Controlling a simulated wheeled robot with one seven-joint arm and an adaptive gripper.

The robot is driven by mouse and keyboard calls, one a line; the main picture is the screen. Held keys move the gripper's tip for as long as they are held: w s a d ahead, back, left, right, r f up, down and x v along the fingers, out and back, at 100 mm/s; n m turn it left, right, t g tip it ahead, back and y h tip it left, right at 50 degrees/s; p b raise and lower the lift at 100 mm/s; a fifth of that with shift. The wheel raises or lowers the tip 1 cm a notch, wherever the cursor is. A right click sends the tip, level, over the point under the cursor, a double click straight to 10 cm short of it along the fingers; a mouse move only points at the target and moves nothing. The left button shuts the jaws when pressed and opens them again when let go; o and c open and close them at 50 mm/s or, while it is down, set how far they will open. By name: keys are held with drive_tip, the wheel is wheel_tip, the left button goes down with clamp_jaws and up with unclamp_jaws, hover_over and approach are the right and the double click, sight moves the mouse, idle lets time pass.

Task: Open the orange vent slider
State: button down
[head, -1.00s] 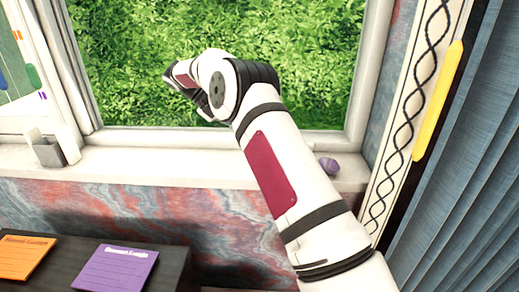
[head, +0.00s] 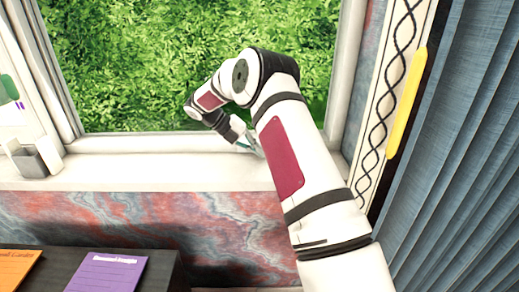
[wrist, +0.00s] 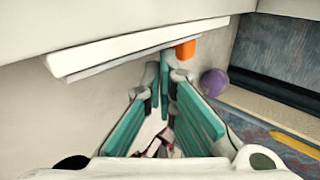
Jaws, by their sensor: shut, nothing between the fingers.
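The orange vent slider (wrist: 186,49) is a small orange block in the wrist view, at the right end of a long white bar (wrist: 140,46) on the window frame. My gripper (wrist: 165,62) has teal fingers that come together at the tips, shut and empty. The tips are just left of and below the orange block in that view; I cannot tell whether they touch it. In the head view my gripper (head: 250,146) points down and right near the window sill. The slider is not visible there.
A purple ball (wrist: 214,82) sits close to the right of my fingers. In the head view, a grey holder (head: 28,160) stands on the sill (head: 130,172) at left. Orange (head: 16,268) and purple (head: 107,273) notepads lie on the dark desk. A blue curtain (head: 460,150) hangs right.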

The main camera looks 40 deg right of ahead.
drive_tip(key=shift+s+d, duration=0.15)
drive_tip(key=shift+d, duration=0.1)
drive_tip(key=s+d, duration=0.1)
drive_tip(key=d, duration=0.1)
drive_tip(key=s+d+p, duration=0.1)
drive_tip(key=s+d, duration=0.1)
drive_tip(key=shift+s+d, duration=0.1)
drive_tip(key=shift+d, duration=0.25)
